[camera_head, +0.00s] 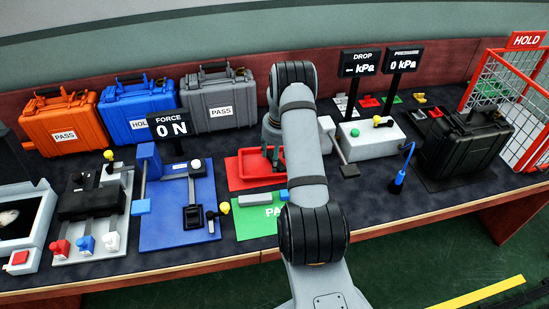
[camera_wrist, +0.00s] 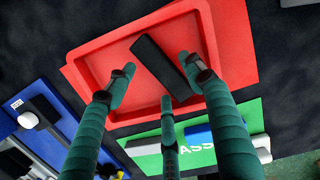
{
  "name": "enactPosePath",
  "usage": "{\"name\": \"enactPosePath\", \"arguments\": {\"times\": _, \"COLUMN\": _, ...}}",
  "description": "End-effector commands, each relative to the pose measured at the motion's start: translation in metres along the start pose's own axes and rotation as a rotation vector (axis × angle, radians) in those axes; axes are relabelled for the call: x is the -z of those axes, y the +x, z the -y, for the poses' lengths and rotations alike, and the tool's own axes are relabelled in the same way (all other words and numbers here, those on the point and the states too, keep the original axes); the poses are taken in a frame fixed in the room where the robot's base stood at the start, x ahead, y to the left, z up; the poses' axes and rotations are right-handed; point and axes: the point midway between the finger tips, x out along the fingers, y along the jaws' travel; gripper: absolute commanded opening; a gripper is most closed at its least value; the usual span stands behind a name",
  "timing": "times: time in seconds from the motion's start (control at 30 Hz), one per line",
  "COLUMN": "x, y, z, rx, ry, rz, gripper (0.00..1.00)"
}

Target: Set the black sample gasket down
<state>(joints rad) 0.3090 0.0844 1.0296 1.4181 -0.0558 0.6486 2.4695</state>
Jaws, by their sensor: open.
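The black sample gasket (camera_wrist: 160,64) is a dark, flat bar in the wrist view. It lies slantwise in the red tray (camera_wrist: 115,58), its upper end near the tray's far side. My gripper (camera_wrist: 158,84) has three teal fingers spread open around the gasket's lower part. The right fingertip overlaps the gasket's right edge in the picture; I cannot tell whether they touch. In the head view my gripper (camera_head: 274,154) is low over the red tray (camera_head: 243,165), partly hidden by my arm, and the gasket cannot be made out there.
A green PASS mat (camera_head: 245,224) with small blocks lies just in front of the tray. A blue test stand (camera_head: 180,235) with a force display reading 0 N (camera_head: 172,127) is to the left. A grey drop station (camera_head: 372,140) is to the right. Cases line the back left.

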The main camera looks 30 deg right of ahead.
Motion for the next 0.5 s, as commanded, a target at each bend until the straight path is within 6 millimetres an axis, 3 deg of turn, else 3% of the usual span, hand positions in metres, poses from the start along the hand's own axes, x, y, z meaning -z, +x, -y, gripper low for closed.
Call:
{"name": "enactPosePath", "arguments": {"times": 0.3, "x": -0.001, "y": -0.067, "z": 0.001, "rx": 0.002, "ry": 0.001, "rz": 0.006, "gripper": 0.53}}
{"name": "enactPosePath", "arguments": {"times": 0.5, "x": -0.001, "y": -0.1, "z": 0.0, "rx": 0.002, "ry": 0.0, "rz": 0.003, "gripper": 0.53}}
